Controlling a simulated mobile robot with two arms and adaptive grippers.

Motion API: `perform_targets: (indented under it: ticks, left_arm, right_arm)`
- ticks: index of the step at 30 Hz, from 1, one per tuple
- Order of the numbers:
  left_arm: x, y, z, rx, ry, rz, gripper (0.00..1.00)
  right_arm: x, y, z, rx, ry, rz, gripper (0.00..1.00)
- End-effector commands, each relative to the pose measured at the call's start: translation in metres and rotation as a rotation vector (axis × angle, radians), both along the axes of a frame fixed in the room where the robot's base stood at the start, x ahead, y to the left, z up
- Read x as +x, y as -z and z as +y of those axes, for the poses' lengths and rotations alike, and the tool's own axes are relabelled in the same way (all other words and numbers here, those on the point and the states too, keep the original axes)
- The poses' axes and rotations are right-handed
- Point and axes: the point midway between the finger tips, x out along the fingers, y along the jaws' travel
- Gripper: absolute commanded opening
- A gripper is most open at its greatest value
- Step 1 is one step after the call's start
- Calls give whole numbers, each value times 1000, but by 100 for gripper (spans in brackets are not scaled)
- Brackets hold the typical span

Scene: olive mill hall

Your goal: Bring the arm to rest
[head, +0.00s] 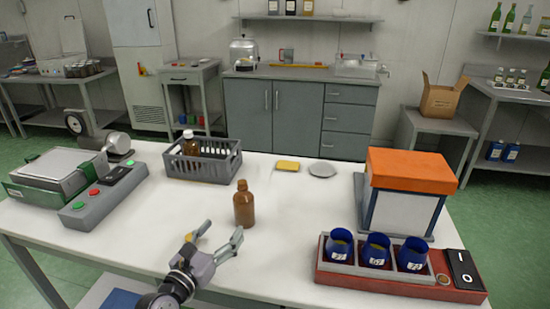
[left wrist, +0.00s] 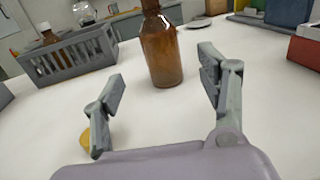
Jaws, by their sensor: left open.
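My left gripper (head: 219,242) is open and empty above the front of the white table (head: 290,212). It also shows in the left wrist view (left wrist: 165,92), with its two fingers spread wide apart. A brown bottle (head: 244,206) without a cap stands upright on the table just beyond the fingertips. In the left wrist view the bottle (left wrist: 162,50) is beyond the gap between the fingers, and nothing is between them. My right gripper is in neither view.
A grey crate (head: 204,167) holding a white-capped brown bottle stands behind left. A button box (head: 100,195) is at left. A red rack (head: 400,283) with blue cups and an orange-topped box (head: 408,190) stand at right. A yellow sponge (head: 288,166) and grey disc (head: 322,170) lie behind.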

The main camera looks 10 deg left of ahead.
Motion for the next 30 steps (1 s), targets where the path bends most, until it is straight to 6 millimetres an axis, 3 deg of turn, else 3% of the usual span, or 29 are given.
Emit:
perform_targets:
  ticks: [4,7,10,13,17,21,25,30]
  left_arm:
    - [-11,-25,-1,-191,-10,-74,68]
    - [-28,-55,10,-471,-44,-162,68]
    - [-48,-74,36,-811,-109,-236,68]
    - [-69,-73,68,-1155,-209,-276,68]
    - [-96,-40,104,-1585,-394,-274,68]
    - [-132,24,116,-1997,-675,-195,68]
    - [-172,86,97,-2283,-987,-58,68]
    - [-224,136,53,-2462,-1343,139,68]
  right_arm:
    - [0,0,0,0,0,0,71]
    - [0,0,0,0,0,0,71]
    - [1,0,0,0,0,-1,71]
    - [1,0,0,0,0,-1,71]
    - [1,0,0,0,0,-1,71]
    - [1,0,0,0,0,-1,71]
    - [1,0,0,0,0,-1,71]
    - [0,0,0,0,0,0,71]
